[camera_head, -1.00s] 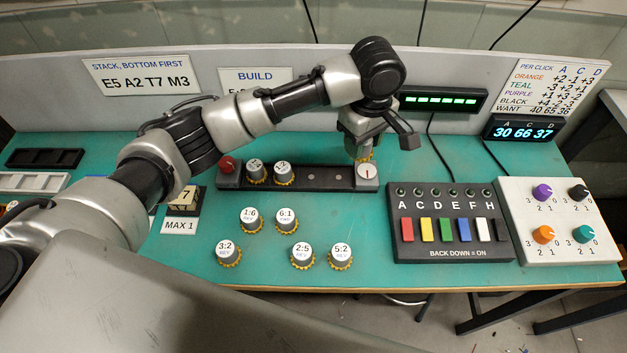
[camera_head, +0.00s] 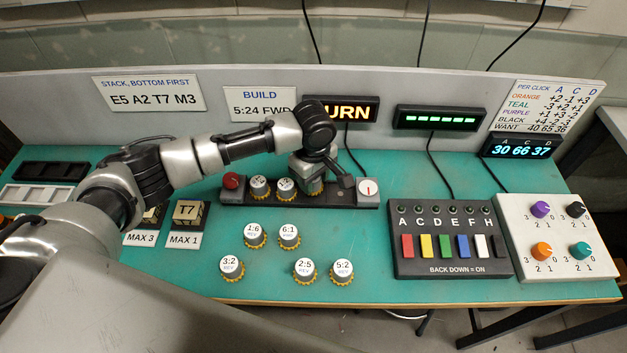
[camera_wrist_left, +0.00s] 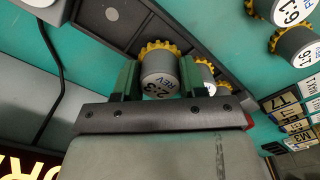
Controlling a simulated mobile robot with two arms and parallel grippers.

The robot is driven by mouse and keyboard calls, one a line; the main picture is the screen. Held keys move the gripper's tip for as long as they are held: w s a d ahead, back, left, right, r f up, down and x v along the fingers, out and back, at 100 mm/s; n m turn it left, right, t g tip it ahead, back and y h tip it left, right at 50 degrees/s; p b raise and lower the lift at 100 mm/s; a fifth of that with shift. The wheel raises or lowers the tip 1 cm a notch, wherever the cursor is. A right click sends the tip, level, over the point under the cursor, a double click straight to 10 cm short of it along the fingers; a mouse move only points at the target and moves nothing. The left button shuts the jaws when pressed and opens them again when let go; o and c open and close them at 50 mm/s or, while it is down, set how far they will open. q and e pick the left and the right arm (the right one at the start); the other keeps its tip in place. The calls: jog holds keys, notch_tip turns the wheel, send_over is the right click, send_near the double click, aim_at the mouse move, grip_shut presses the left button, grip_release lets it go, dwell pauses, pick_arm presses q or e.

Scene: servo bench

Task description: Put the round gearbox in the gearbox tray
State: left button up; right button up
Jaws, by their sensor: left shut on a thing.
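My left gripper (camera_head: 312,182) is shut on a round grey gearbox with a yellow toothed rim, marked 2:3 REV in the left wrist view (camera_wrist_left: 160,78). The held gearbox (camera_head: 316,187) is upright at the dark gearbox tray (camera_head: 335,202), just right of two seated gearboxes (camera_head: 260,188); I cannot tell whether it touches the tray floor. The tray also shows in the left wrist view (camera_wrist_left: 103,14), with a neighbouring gearbox (camera_wrist_left: 207,72) close to the right finger. My right gripper is not in view.
A red knob (camera_head: 231,181) and a white dial (camera_head: 368,189) stand at the tray's ends. Several loose gearboxes (camera_head: 289,235) stand in front. A switch box (camera_head: 450,240) and a knob panel (camera_head: 557,233) are right. Blocks (camera_head: 187,214) stand left.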

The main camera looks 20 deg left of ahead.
pick_arm(q)
jog(key=shift+f, duration=1)
jog(key=o, duration=1)
jog(key=shift+f, duration=0.1)
jog(key=shift+c, duration=0.2)
notch_tip(320, 180, up, 12)
jog(key=shift+r+b, duration=0.15)
jog(key=shift+b, duration=0.4)
